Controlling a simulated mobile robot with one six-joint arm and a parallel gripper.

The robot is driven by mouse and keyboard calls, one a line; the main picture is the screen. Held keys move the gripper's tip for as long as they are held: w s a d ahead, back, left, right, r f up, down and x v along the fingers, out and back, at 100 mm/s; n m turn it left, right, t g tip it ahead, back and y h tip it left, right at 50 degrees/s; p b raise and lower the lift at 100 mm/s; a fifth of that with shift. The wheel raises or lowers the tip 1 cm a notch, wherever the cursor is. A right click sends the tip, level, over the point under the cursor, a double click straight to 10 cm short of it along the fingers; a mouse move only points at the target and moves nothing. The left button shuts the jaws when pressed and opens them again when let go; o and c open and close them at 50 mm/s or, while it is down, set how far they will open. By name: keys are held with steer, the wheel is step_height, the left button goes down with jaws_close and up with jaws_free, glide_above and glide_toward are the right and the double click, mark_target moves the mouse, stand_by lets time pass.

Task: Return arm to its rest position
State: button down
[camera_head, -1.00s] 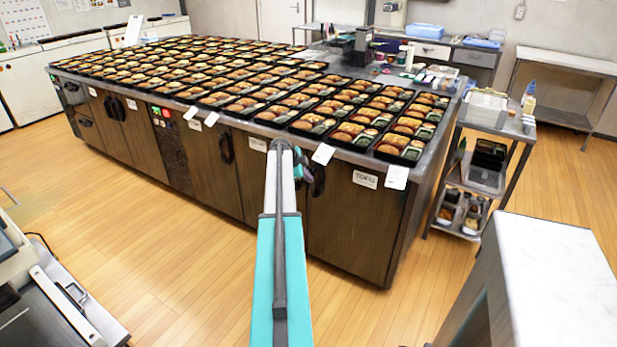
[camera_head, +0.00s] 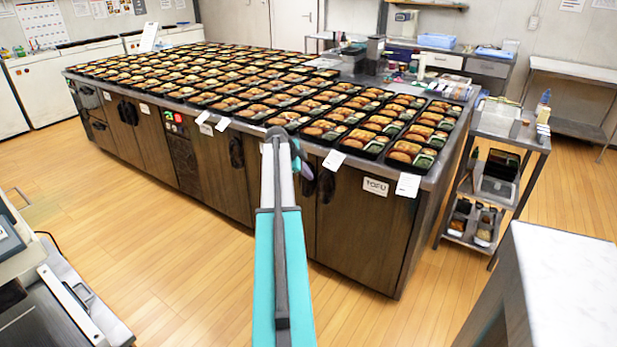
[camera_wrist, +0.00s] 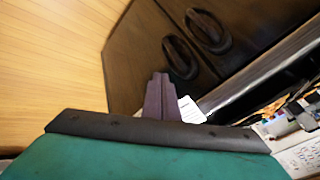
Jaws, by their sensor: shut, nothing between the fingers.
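My arm reaches up the middle of the head view, with a teal link at the bottom and a white link above, toward the front of the long cabinet counter (camera_head: 215,165). In the head view the far end of the arm is small and partly hidden behind its links, so the fingers are not clear there. In the wrist view my gripper (camera_wrist: 162,97) shows as two dark purple fingers pressed together, with nothing between them. Behind the fingers are the dark cabinet doors with black handles, apparently apart from them.
Many filled bento trays (camera_head: 384,138) cover the counter top. A metal cart (camera_head: 508,133) stands at the right. A white-topped table (camera_head: 575,285) is at lower right, and equipment (camera_head: 55,300) is at lower left. Wooden floor lies open in front of the counter.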

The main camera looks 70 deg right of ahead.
stand_by(0.4)
